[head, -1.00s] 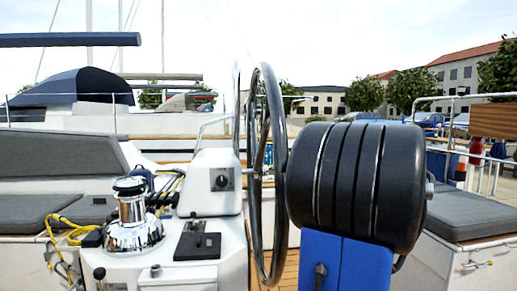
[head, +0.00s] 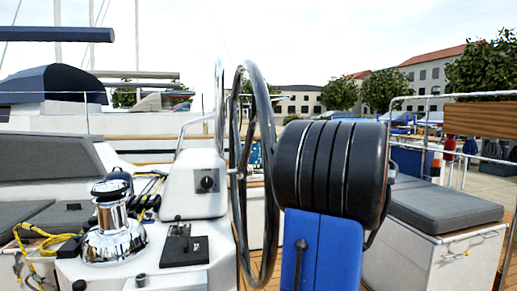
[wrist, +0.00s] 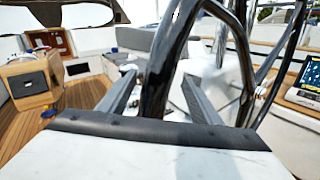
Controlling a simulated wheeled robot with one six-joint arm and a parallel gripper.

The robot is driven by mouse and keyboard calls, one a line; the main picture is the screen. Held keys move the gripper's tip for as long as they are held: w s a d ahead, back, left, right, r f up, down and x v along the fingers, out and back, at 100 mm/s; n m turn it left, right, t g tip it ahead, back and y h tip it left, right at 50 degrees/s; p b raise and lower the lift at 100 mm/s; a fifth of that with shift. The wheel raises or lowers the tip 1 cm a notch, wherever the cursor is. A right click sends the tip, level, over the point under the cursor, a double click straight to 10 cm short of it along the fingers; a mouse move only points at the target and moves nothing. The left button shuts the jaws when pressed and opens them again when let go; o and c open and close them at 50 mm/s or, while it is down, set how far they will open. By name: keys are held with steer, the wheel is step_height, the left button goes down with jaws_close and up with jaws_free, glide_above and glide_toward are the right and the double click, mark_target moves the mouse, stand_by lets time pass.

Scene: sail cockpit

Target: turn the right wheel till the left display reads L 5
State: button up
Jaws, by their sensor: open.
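A large black steering wheel (head: 270,110) stands nearly edge-on in the middle of the head view. Part of its right side is hidden behind a dark shape in front. In the wrist view the dark rim (wrist: 156,85) runs steeply up between the two grey fingers of my gripper (wrist: 160,76). The fingers are spread on either side of the rim, and I cannot tell whether either touches it. A display (wrist: 309,75) with a dark screen shows at the right edge of the wrist view; its reading is too small to make out. My gripper does not show in the head view.
A white console with a shiny winch (head: 112,225) and a black switch panel (head: 184,245) stands left of the wheel. A grey cushioned bench (head: 440,205) lies to the right. In the wrist view, wooden decking (wrist: 85,92) is open at the left.

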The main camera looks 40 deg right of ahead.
steer(key=x, duration=1)
